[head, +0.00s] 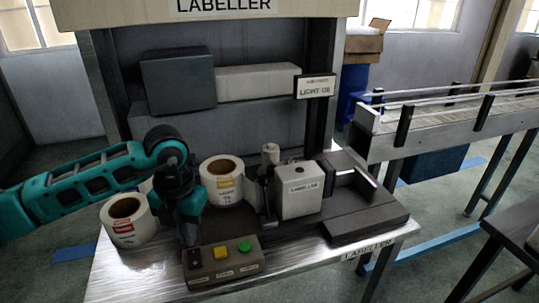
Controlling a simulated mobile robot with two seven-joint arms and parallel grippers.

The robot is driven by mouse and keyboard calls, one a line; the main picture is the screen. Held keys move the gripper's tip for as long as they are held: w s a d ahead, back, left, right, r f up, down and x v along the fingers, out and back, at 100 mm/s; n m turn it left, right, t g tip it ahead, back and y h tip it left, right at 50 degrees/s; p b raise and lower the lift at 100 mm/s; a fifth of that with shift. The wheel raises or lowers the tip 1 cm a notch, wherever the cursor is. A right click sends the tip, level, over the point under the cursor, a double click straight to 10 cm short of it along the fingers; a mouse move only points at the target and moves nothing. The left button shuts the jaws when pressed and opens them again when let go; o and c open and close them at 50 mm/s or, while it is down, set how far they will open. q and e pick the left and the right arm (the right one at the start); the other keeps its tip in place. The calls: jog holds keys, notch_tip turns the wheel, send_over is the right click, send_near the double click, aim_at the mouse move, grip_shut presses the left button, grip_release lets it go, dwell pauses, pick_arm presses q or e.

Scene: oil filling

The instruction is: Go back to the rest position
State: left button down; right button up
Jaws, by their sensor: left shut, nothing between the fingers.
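My left arm comes in from the left over the labeller table (130,275). My left gripper (190,238) points down, shut and empty, just behind the left end of the button box (225,262). Whether it touches the box cannot be told. The box carries a dark switch, a yellow button and a green button. One label roll (128,220) stands left of the gripper, and another label roll (222,180) stands behind it to the right. My right gripper is not in view.
The white labeller machine (299,190) stands on the table's right half, with a sign reading "LIGHT OIL" (315,88) above. A conveyor (450,120) runs off to the right. Another dark table (510,225) edges in at the right. Open floor lies between them.

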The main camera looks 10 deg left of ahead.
pick_arm(q)
jog(key=s+d+m+g+h, duration=0.1)
jog(key=s+d+h, duration=0.3)
jog(key=d, duration=0.6)
jog(key=s+d+g+h, duration=0.1)
jog(key=s+d+h, duration=0.1)
jog(key=d+h, duration=0.6)
jog(key=d+r+n+t+h, duration=0.5)
jog(key=d+n+h, duration=0.2)
jog(key=w+a+f+n+t+y, duration=0.2)
jog(key=a+f+n+t+y, duration=0.4)
jog(key=n, duration=0.4)
jog(key=w+a+f+n+t+y, duration=0.3)
jog(key=a+f+n+t+y, duration=0.25)
jog(key=n, duration=0.55)
jog(key=s+a+f+n+g+y, duration=0.2)
jog(key=s+f+n, duration=0.1)
jog(key=s+f, duration=0.2)
jog(key=s+a+f+n+g+y, duration=0.1)
jog(key=s+a+f+n+y, duration=0.2)
jog(key=s+f, duration=0.2)
notch_tip(320, 180, down, 2)
jog(key=shift+f+g, duration=0.2)
jog(key=shift+g, duration=0.15)
jog(key=shift+s+y, duration=0.1)
jog(key=shift+y, duration=0.15)
